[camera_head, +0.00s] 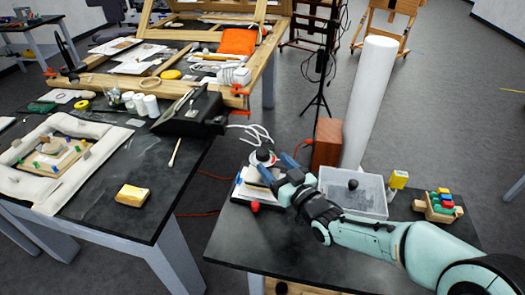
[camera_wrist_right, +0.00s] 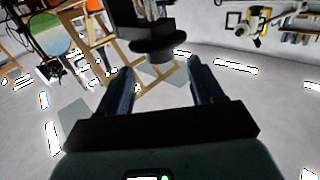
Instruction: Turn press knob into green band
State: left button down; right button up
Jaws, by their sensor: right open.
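The press (camera_head: 243,191), a small device with a pale body, stands at the left end of the near right table. A round dark-and-white part, which looks like its knob (camera_head: 263,156), is at its top. My right gripper (camera_head: 271,171) is open at the press, its blue fingers close to that top part. In the right wrist view, a dark round knob-like part (camera_wrist_right: 158,47) sits just beyond and between the open fingertips (camera_wrist_right: 160,70); contact cannot be told. No green band can be made out; the gripper covers part of the press. My left gripper is not in view.
A red ball (camera_head: 255,207) lies at the press's front. A clear bin (camera_head: 352,204), yellow item (camera_head: 398,179) and block toy (camera_head: 438,206) are to the right. A brown box (camera_head: 326,143) and white roll (camera_head: 370,95) stand behind. The table's front is clear.

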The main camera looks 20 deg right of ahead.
aim_at(267, 157)
jog(key=w, duration=0.4)
jog(key=w+a, duration=0.1)
jog(key=w, duration=0.1)
jog(key=shift+w+p, duration=0.25)
jog(key=shift+p, duration=0.05)
jog(key=shift+c, duration=0.3)
jog(key=c, duration=0.9)
